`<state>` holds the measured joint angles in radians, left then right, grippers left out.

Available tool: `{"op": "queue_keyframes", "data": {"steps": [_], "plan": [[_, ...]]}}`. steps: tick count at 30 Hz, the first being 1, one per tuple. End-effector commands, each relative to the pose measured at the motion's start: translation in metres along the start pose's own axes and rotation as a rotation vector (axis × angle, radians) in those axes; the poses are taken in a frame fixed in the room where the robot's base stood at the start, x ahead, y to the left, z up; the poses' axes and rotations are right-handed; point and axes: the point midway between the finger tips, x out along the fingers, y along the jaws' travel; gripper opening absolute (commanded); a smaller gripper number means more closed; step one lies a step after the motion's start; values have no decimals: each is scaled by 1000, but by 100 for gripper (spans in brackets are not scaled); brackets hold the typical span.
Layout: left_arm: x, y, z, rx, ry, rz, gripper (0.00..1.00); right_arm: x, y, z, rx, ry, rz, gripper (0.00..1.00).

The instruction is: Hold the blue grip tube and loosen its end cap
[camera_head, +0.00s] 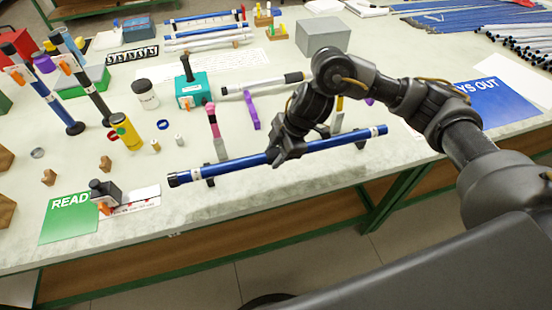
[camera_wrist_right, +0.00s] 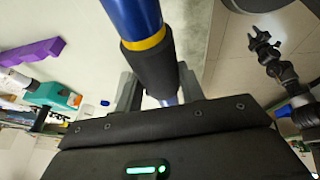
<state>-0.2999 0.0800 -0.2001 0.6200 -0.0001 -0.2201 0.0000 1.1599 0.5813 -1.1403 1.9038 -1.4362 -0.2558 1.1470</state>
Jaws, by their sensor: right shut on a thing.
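The blue grip tube (camera_head: 238,163) lies slantwise along the table's front edge. A black end cap (camera_head: 173,181) is at its left end, and a pale band is near its right end. My right gripper (camera_head: 279,155) is shut on the tube near its middle. In the right wrist view, its fingers sit either side of a black sleeve (camera_wrist_right: 148,68) with a yellow ring, on the blue tube (camera_wrist_right: 133,18). A dark jointed arm part of mine (camera_wrist_right: 272,58) shows at the right there; its jaw state is unclear. My left gripper is outside the head view.
Dark supports (camera_head: 210,181) show under the tube near both ends. A green READY card (camera_head: 68,219) and a small black fixture (camera_head: 104,192) are at the front left. A teal device (camera_head: 192,91) and purple bracket (camera_head: 251,110) stand behind. Blue rods fill the back right.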

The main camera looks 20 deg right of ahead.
Motion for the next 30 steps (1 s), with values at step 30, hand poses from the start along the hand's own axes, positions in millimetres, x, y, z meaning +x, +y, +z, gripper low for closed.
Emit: {"op": "queue_keyframes", "data": {"steps": [30], "plan": [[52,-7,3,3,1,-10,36,43,48,34,1,1,0,14]]}}
